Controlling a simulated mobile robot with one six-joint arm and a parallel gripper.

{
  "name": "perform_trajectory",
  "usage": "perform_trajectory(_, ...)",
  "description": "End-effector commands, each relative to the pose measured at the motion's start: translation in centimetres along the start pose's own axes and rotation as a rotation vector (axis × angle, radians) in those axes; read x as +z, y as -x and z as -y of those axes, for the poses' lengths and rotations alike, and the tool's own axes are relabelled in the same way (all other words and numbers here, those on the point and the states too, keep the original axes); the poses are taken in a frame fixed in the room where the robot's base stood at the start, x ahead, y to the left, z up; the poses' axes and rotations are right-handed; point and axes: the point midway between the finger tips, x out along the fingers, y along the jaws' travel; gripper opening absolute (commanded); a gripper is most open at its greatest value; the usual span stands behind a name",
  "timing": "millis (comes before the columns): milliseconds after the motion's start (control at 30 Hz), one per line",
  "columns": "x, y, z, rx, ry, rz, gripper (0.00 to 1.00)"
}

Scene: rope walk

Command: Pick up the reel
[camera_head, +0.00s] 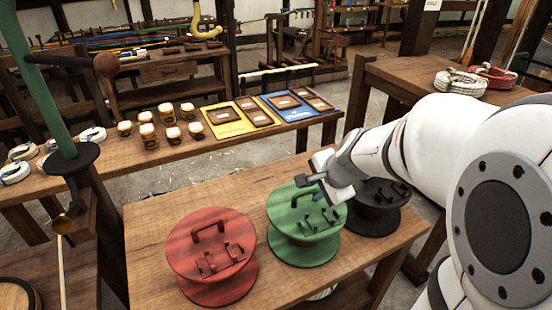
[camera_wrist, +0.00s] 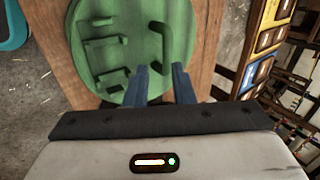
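Three reels stand on the wooden table: a red reel (camera_head: 210,250), a green reel (camera_head: 287,222) and a black reel (camera_head: 378,212). Each has a flat round top with brackets; the red reel's loop handle (camera_head: 208,228) shows clearly. My gripper (camera_head: 312,186) is over the back of the green reel's top.
A long table (camera_head: 175,155) behind holds several small jars (camera_head: 165,118) and yellow and blue boards (camera_head: 226,120). Rope coils (camera_head: 460,82) lie on a table at right. A green post (camera_head: 45,95) stands at left. The table's front left is bare.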

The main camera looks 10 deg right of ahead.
Motion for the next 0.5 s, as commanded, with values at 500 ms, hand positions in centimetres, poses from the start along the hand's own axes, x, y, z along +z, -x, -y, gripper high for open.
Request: perform_trajectory(500, -0.2, -6.7, 0.6, -0.011, -0.063, -0.009, 0.22)
